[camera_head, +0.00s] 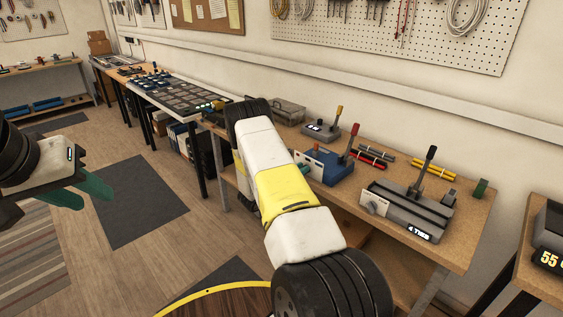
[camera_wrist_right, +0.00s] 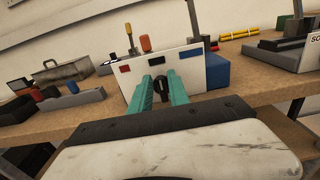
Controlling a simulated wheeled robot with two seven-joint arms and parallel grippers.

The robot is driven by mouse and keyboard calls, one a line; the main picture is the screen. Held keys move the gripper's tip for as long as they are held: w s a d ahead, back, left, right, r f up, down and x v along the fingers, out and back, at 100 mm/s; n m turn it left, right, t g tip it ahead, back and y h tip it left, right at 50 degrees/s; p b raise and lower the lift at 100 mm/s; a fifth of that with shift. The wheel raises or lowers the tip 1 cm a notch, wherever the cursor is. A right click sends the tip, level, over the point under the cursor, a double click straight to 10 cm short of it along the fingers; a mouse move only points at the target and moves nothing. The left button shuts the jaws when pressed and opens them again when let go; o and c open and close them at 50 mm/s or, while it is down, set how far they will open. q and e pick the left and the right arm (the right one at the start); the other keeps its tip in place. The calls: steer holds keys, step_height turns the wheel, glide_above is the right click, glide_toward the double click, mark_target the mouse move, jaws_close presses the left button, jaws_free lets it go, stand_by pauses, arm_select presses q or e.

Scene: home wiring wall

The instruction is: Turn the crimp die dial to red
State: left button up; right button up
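The crimp tool is a blue block (camera_head: 335,168) with a white front plate (camera_wrist_right: 186,66) and a red-topped lever (camera_head: 355,136) on the right-hand bench. In the right wrist view a black dial (camera_wrist_right: 161,85) sits low on the plate, under red and blue patches (camera_wrist_right: 156,61). My right gripper (camera_wrist_right: 162,80) has its teal fingers on either side of the dial, apart; whether they touch it is not clear. In the head view my own forearm hides most of that gripper. My left gripper (camera_head: 82,192) is over the floor at far left, open and empty.
A grey tool with a black lever (camera_head: 407,210) stands right of the crimp tool, with red and yellow rods (camera_head: 433,168) behind. A smaller lever tool (camera_head: 322,131) and a grey metal box (camera_head: 284,110) are at the back left of the bench.

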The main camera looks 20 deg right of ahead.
jaws_close()
steer(key=shift+a+n, duration=0.1)
steer(key=shift+n, duration=0.3)
steer(key=n, duration=0.3)
steer(key=shift+w+a+n, duration=0.15)
steer(key=shift+w+n, duration=0.2)
steer(key=shift+n, duration=0.05)
steer(key=n, duration=0.4)
steer(key=shift+w+a+f, duration=0.1)
steer(key=shift+w+f, duration=0.1)
steer(key=shift+w, duration=0.1)
steer(key=shift+w+f+n, duration=0.1)
steer(key=shift+f+n, duration=0.1)
steer(key=shift+n, duration=1.4)
steer(key=shift+o, duration=2)
jaws_free()
